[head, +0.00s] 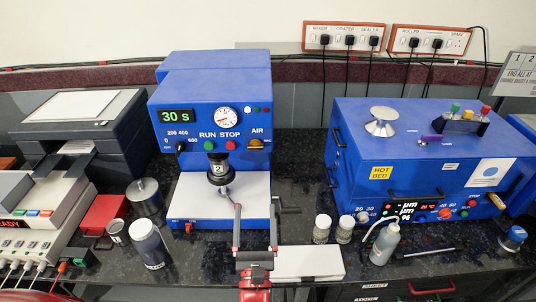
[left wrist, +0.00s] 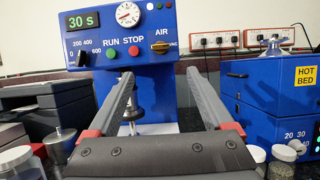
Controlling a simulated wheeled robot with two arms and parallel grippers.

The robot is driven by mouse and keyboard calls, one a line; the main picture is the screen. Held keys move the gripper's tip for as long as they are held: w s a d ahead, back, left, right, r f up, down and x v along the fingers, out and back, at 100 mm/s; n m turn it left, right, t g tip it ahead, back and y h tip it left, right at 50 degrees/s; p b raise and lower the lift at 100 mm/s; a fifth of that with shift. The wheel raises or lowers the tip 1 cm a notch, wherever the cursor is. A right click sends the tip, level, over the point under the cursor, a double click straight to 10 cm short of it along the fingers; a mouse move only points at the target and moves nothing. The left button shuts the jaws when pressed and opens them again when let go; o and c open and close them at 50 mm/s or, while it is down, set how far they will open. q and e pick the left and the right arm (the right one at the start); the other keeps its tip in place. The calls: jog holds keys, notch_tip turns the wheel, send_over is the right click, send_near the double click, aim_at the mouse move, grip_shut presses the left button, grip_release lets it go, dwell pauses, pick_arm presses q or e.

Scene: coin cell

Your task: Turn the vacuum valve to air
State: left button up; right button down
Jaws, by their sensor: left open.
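The vacuum valve (head: 256,143) is a small yellow-orange handle on the right of the blue machine's front panel, under the AIR label. My left gripper (head: 256,205) is open and empty, in front of the machine and below the valve. In the left wrist view its two grey fingers (left wrist: 162,76) point toward the machine, apart from the valve. My right gripper is not in view.
The machine (head: 212,75) has a gauge (head: 223,117), a 30 s display and RUN and STOP buttons near the valve. A numbered cylinder (head: 219,168) hangs below the panel. A blue hot bed unit (head: 400,140) stands right, with jars (head: 322,229) in front.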

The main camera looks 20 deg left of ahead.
aim_at(255, 149)
pick_arm(q)
jog(key=p+x, duration=0.5)
jog(key=x, duration=1)
jog(key=shift+w+a, duration=0.15)
jog(key=shift+w, duration=0.15)
jog(key=shift+w+a+r, duration=0.1)
jog(key=shift+w, duration=0.35)
grip_shut()
